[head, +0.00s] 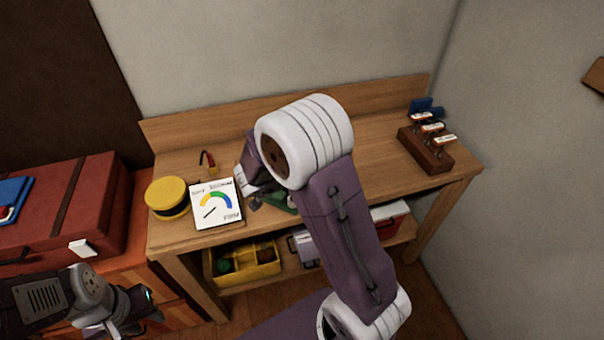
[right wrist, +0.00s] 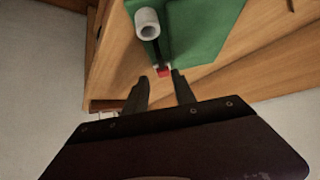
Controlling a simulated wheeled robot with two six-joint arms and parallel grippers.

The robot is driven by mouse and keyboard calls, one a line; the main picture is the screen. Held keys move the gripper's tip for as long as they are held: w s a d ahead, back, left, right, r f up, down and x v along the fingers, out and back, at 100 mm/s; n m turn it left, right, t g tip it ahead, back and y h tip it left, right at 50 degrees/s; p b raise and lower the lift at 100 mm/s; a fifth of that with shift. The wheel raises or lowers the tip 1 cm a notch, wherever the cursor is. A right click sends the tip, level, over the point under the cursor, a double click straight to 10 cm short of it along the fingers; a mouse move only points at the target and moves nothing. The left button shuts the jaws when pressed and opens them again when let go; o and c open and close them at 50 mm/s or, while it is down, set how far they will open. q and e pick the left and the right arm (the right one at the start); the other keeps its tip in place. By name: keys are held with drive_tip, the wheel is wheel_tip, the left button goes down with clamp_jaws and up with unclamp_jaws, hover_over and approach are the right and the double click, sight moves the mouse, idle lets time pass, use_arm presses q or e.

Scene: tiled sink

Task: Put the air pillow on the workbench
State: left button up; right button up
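I cannot make out an air pillow in either view. The wooden workbench (head: 385,165) stands against the wall. My right arm reaches over it and hides its middle. My right gripper (right wrist: 160,76) is open, its two fingers apart over the bench, beside a green object (right wrist: 195,35) with a grey tube-like part. A small red piece shows just beyond the fingertips. The green object is mostly hidden by my arm in the head view (head: 280,203). My left gripper (head: 132,312) is low at the left, in front of the bench; its fingers are too unclear to read.
On the bench are a yellow round-topped object (head: 166,194), a white gauge card (head: 217,204) and a wooden tool block (head: 427,152). A yellow bin (head: 243,264) and a red-white box (head: 390,217) are below. A red case (head: 60,215) stands left. The bench's right-centre top is clear.

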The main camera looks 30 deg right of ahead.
drive_tip(key=w+a+r+n+t+y, duration=0.3)
drive_tip(key=a+y, duration=0.1)
drive_tip(key=a, duration=0.2)
drive_tip(key=s+a+f+n+g+y, duration=0.1)
drive_tip(key=s+a+f+n+y, duration=0.1)
drive_tip(key=s+a+n+y, duration=0.35)
use_arm(q)
drive_tip(key=shift+w+r, duration=0.1)
drive_tip(key=shift+r, duration=0.2)
use_arm(e)
drive_tip(key=s+f+n+g+h, duration=0.1)
drive_tip(key=s+g, duration=0.1)
drive_tip(key=s, duration=0.5)
drive_tip(key=s+d+f+n+g, duration=0.1)
drive_tip(key=s+n+g, duration=0.1)
drive_tip(key=s, duration=0.5)
drive_tip(key=shift+s+f+g+h, duration=0.35)
drive_tip(key=shift+g, duration=0.45)
drive_tip(key=shift+d, duration=0.1)
